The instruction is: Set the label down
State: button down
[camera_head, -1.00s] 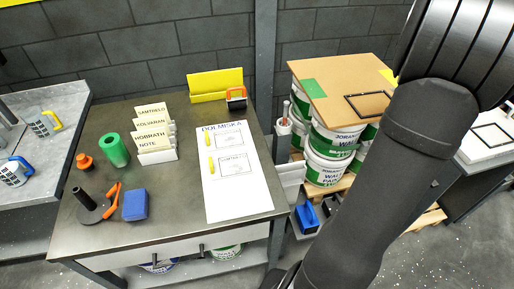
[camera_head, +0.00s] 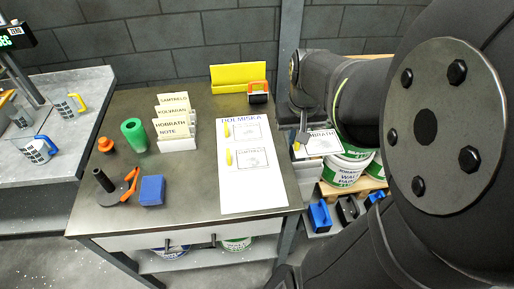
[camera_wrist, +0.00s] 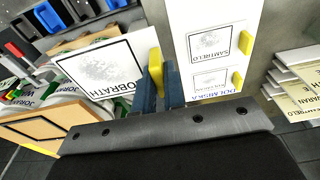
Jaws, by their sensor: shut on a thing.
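My gripper (camera_wrist: 162,78) is shut on a white label (camera_wrist: 110,69) printed HOBRATH, with a grey print inside a black square. The label juts out to the left of the fingers in the wrist view. In the head view the gripper (camera_head: 303,138) and label (camera_head: 324,144) are right of the table, in front of the pails. A white sheet (camera_head: 253,197) headed DOLMISKA lies on the table, left of the gripper. Two framed prints with yellow tabs show on it, the lower one named SAMTRELO (camera_wrist: 221,42). The held label is apart from the sheet.
Pails (camera_head: 343,173) stand at right.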

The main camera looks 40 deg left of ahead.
jog(key=s+f, duration=0.3)
jog(key=s, duration=0.5)
send_over(232, 192)
jog(key=f, duration=0.7)
jog(key=shift+s+d+f, duration=0.1)
jog(key=shift+s+d, duration=0.1)
jog(key=shift+d, duration=0.05)
jog(key=shift+f, duration=1.95)
jog(key=shift+f, duration=0.15)
jog(key=c, duration=1.5)
grip_release()
notch_tip(232, 192, up, 12)
jog(key=s+d, duration=0.1)
